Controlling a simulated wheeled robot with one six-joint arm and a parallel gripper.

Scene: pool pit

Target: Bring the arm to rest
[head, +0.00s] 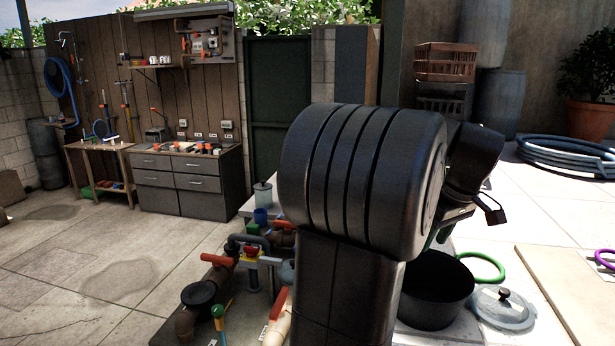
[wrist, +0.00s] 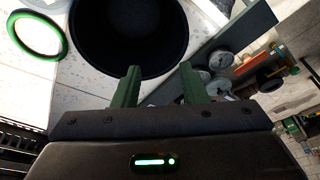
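My arm is raised and bent, and its thick black links fill the middle of the head view. My gripper (wrist: 160,68) shows in the wrist view with its two green fingers apart and nothing between them. In the head view my gripper is mostly hidden behind my arm. A black bucket (head: 432,295) stands on the pale floor just right of my arm in the head view. The bucket's dark opening (wrist: 130,30) lies beyond the fingertips in the wrist view. I cannot tell the exact gap between fingers and bucket.
A green ring (head: 484,264) and a grey lid (head: 503,308) lie beside the bucket. Brown pipes with a red handle (head: 217,260) stand left of my arm. Round gauges (wrist: 221,61) show right of the fingers. A workbench (head: 187,180) stands behind; open paving lies front left.

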